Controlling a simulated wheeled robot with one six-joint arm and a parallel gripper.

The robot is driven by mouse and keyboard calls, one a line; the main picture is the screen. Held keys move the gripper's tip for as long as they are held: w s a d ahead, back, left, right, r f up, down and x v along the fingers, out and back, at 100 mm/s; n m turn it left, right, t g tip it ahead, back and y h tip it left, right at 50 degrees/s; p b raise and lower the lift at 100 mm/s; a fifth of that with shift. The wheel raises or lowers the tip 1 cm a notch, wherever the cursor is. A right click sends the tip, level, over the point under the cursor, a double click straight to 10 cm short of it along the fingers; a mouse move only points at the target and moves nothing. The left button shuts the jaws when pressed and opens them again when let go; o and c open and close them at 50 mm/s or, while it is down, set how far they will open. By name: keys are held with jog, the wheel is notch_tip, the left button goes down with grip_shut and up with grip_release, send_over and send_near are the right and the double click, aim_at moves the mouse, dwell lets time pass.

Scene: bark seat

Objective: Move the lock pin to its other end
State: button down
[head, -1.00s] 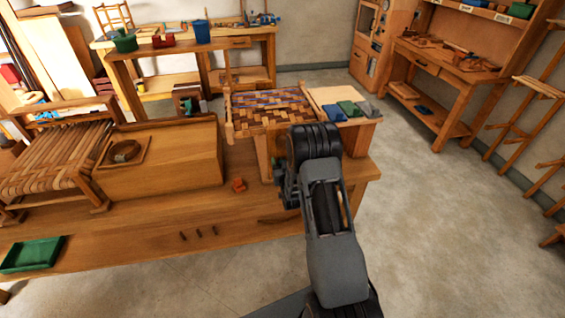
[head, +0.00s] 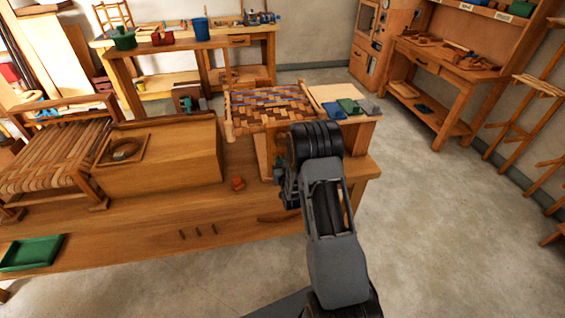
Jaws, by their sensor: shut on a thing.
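My dark arm (head: 335,245) rises from the bottom centre and bends at a black joint in front of the bench. Dark parts by my gripper (head: 284,183) show just left of that joint, beside the wooden stand under the woven panel (head: 268,103). The fingertips are hidden behind my arm. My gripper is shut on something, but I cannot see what. I cannot make out a lock pin or its two ends. A small orange-red piece (head: 238,184) sits on the bench, left of my gripper and apart from it.
The long wooden bench (head: 130,230) holds a woven seat (head: 55,160), a wooden box (head: 185,155), a green tray (head: 33,253) and several small dark pegs. Blue and green cloths (head: 348,106) lie on a pale board behind my arm. Floor to the right is clear.

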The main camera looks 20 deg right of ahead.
jog(key=shift+s+a+f+b, duration=0.15)
jog(key=shift+s+b, duration=0.15)
jog(key=shift+s, duration=0.7)
jog(key=c, duration=0.7)
grip_release()
jog(key=s+a, duration=0.1)
jog(key=s, duration=0.3)
jog(key=s+a, duration=0.1)
jog(key=s, duration=0.8)
jog(key=shift+s+a, duration=0.25)
jog(key=shift+a, duration=0.15)
